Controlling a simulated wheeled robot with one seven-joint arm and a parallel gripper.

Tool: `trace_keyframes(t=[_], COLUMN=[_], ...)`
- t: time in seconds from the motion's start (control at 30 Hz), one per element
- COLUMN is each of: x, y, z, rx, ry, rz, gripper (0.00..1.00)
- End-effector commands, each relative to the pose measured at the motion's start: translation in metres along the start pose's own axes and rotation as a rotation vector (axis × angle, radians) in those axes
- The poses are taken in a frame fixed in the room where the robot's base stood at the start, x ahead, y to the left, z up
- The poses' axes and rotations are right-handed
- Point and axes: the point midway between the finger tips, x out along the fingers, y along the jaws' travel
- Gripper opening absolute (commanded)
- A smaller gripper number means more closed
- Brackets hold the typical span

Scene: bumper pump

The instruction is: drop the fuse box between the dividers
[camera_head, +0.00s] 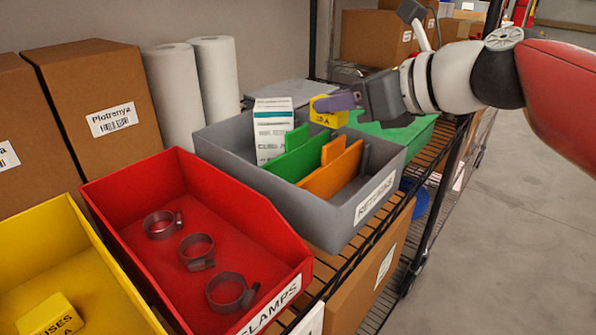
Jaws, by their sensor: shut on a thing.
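My gripper (338,102) comes in from the upper right and is shut on a small yellow fuse box (323,118). The gripper's finger covers part of the box. The fuse box appears above the rear right part of a grey bin (232,167), whose front label seems to read "RETURNS". Inside the bin stand a green divider (287,158) and an orange divider (330,176), upright and roughly parallel, with a narrow gap between them. The gap's floor is hidden. A white box with printed text (271,131) stands at the bin's left.
A red bin (125,182) holds three clamps. A yellow bin (30,235) at lower left holds another yellow box (50,316). A green bin (412,139) lies behind the grey one. Brown cartons (96,95) and white rolls (174,92) stand along the back. A black rack post (437,205) is at right.

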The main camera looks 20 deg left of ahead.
Motion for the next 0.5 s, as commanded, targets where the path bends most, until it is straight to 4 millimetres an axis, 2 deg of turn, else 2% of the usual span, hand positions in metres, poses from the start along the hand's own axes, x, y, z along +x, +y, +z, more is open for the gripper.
trace_keyframes(t=[0.03,0.2,0.5], x=[-0.0003,-0.0003,-0.0021], y=[-0.0001,-0.0001,-0.0004], z=[0.0003,0.0003,0.0002], rx=[0.000,0.000,0.000], ry=[0.000,0.000,0.000], rz=[0.000,0.000,-0.001], gripper=[0.31,0.53,0.54])
